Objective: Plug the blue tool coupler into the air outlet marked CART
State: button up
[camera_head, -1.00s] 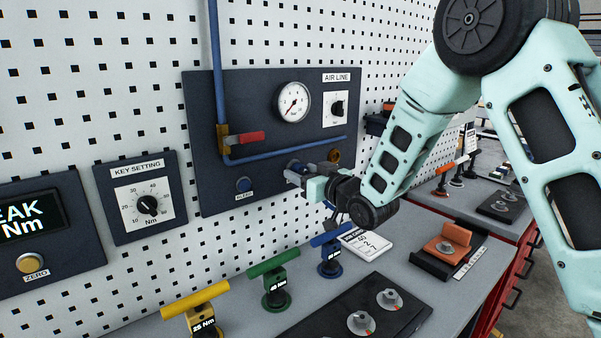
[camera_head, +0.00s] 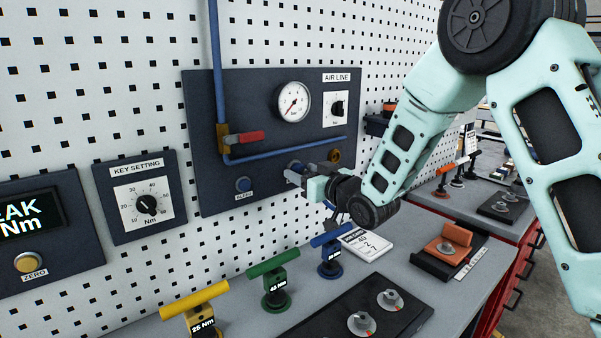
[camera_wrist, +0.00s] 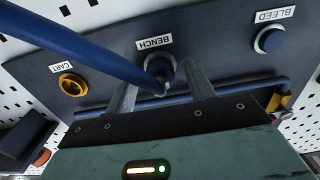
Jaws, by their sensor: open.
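The air outlet marked CART is a brass ring (camera_wrist: 73,85) at the left of the wrist view, with nothing plugged in. My gripper (camera_wrist: 163,84) is open, with one finger on each side of the coupler. In the head view, my gripper (camera_head: 294,175) hides most of the coupler.
The dark air panel (camera_head: 215,180) carries a gauge (camera_head: 294,102), a red valve handle (camera_head: 250,137), a blue pipe and a BLEED button (camera_head: 243,185). Blue, green and yellow T-handled tools (camera_head: 273,276) stand on the bench below.

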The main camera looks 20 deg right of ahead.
jog(key=shift+f+b, duration=0.1)
jog(key=shift+b, duration=0.25)
dwell(0.4)
grip_shut()
jog(key=shift+b+v, duration=1.1)
jog(key=shift+v, duration=1.9)
